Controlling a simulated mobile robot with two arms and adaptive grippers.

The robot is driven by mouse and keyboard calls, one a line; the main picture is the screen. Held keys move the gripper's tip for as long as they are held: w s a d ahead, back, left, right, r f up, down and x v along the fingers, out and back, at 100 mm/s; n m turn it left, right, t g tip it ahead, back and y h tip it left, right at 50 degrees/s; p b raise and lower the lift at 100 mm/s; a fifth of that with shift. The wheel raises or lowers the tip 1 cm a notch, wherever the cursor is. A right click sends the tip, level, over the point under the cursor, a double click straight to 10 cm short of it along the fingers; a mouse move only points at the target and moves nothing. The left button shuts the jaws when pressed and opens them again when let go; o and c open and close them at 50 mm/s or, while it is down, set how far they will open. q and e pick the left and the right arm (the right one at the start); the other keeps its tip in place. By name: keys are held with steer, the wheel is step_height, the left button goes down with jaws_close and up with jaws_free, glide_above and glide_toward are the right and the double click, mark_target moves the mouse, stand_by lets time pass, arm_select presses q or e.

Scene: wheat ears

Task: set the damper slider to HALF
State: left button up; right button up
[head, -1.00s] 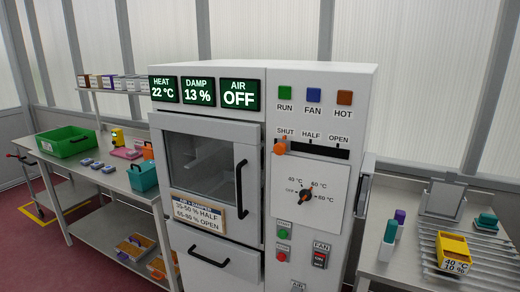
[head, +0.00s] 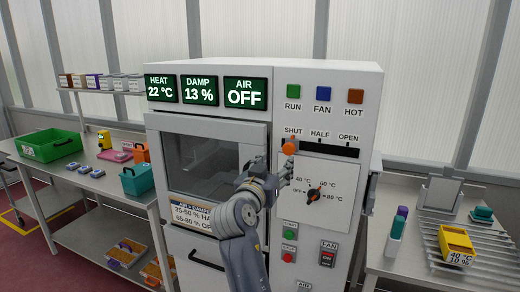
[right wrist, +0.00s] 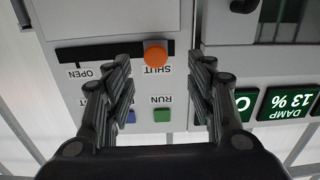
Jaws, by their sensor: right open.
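The damper slider's orange knob (head: 290,147) is at the SHUT end of its dark horizontal slot (head: 330,151) on the white cabinet; HALF (head: 320,134) and OPEN (head: 348,138) are labelled to its right. My right gripper (head: 273,169) is open and empty, in front of the cabinet, a little below and left of the knob. In the right wrist view, where the labels are upside down, the knob (right wrist: 156,54) shows between the two spread fingers, beyond their tips, with no visible contact. My left gripper is not in view.
Displays read HEAT 22 °C, DAMP 13 % (head: 198,90) and AIR OFF (head: 244,94). A temperature dial (head: 314,194) sits below the slot. The oven door handle (head: 246,172) is left of my right gripper. My right arm partly covers the air-damper note (head: 190,215).

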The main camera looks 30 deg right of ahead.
mark_target(289, 151)
steer(key=p+x, duration=0.1)
steer(key=x, duration=0.2)
steer(key=p+x, duration=0.1)
steer(key=x, duration=0.2)
steer(key=r+p+x, duration=0.1)
steer(key=p+x, duration=0.1)
steer(key=x, duration=0.1)
steer(key=shift+d, duration=0.5)
steer(key=shift+w+d+f, duration=0.15)
steer(key=shift+w+d, duration=0.2)
steer(key=shift+d, duration=0.1)
steer(key=shift+s, duration=0.1)
jaws_close()
